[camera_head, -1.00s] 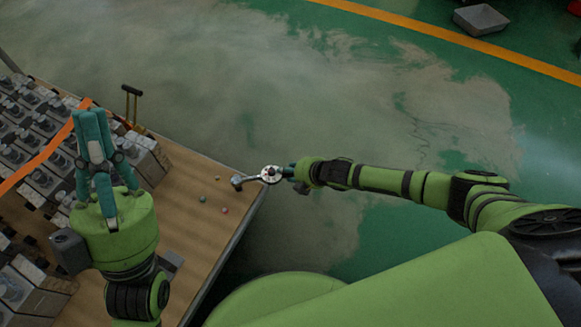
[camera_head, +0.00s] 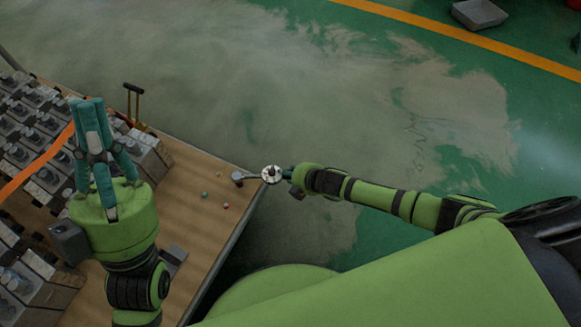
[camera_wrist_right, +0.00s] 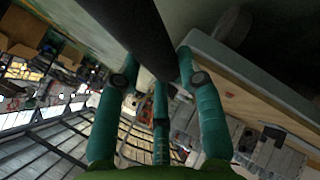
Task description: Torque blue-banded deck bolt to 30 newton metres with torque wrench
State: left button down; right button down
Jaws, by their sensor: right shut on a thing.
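The torque wrench (camera_head: 240,177) is held level by my right gripper (camera_head: 289,173), with its metal head over the table's right edge and a round dial-like disc (camera_head: 271,174) beside the fingers. In the right wrist view, my right gripper (camera_wrist_right: 155,75) is shut on the dark handle (camera_wrist_right: 146,36). A small bluish spot (camera_head: 204,194) on the table looks like the blue-banded deck bolt, but it is too small to be sure. The wrench head is apart from it, to its right. My left gripper (camera_head: 88,105) stands over the blocks, its fingers near one another; whether it is open is unclear.
The wooden table (camera_head: 190,235) carries rows of grey valve blocks (camera_head: 40,125) at left, crossed by an orange strip (camera_head: 40,160). Other small spots (camera_head: 225,206) lie near the bluish one. A yellow-handled item (camera_head: 132,103) stands at the back edge. The table's right part is mostly clear.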

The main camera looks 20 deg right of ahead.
jog(key=shift+s+a+r, duration=0.1)
jog(key=shift+a+r, duration=0.05)
jog(key=shift+a, duration=0.05)
dwell(0.3)
jog(key=shift+s+a+m+h+p, duration=0.3)
jog(key=shift+s+m+p, duration=0.2)
jog(key=shift+s+p, duration=0.1)
jog(key=shift+s+a+m+t+h, duration=0.2)
jog(key=shift+s+m+t+h, duration=0.15)
jog(key=shift+s+m, duration=0.25)
jog(key=shift+s+a+m+h+p, duration=0.15)
jog(key=shift+s+a+m+h, duration=0.2)
jog(key=shift+s+m+h, duration=0.15)
jog(key=shift+s+a+m+h+p, duration=0.15)
jog(key=shift+s+a+m+h, duration=0.1)
jog(key=shift+s+a+m, duration=0.25)
jog(key=shift+d, duration=0.15)
